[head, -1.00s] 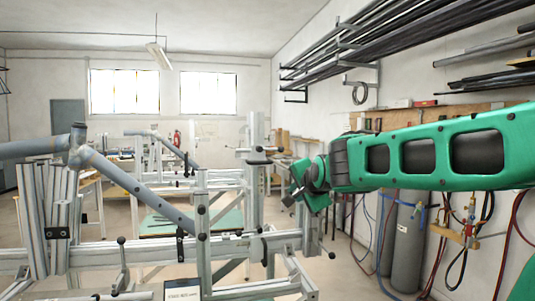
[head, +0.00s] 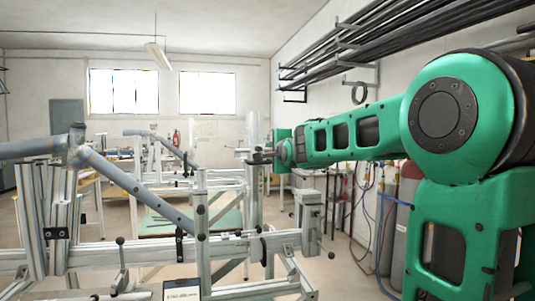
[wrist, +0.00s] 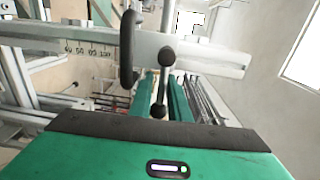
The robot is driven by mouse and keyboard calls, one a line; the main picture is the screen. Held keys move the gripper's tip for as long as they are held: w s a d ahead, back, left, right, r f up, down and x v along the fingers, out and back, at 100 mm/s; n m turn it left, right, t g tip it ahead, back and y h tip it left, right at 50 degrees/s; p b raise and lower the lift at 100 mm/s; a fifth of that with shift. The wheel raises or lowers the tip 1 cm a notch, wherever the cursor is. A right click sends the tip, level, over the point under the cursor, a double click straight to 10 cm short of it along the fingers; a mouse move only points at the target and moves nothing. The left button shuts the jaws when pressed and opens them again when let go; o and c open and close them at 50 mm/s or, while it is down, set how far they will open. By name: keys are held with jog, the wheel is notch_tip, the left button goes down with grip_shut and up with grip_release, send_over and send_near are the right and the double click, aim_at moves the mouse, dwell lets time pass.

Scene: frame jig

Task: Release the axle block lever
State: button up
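The frame jig (head: 120,255) of pale metal profiles fills the lower left of the head view. Its block (head: 311,212) at the right end has a thin lever with a dark ball (head: 332,255). The wrist view shows a rod with a black ball knob (wrist: 166,56) and a second dark ball (wrist: 158,111) below it, just beyond my gripper's green body (wrist: 160,162). I cannot tell which lever this is.
A dark curved handle (wrist: 129,48) stands left of the rod, by a profile with a printed scale (wrist: 90,50). A grey tube (head: 135,188) lies across the jig. Gas cylinders (head: 405,200) stand by the right wall. Long bars (head: 400,45) hang above.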

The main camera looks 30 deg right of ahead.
jog(key=shift+x, duration=1.1)
jog(key=shift+c, duration=0.2)
grip_shut()
jog(key=shift+f, duration=0.25)
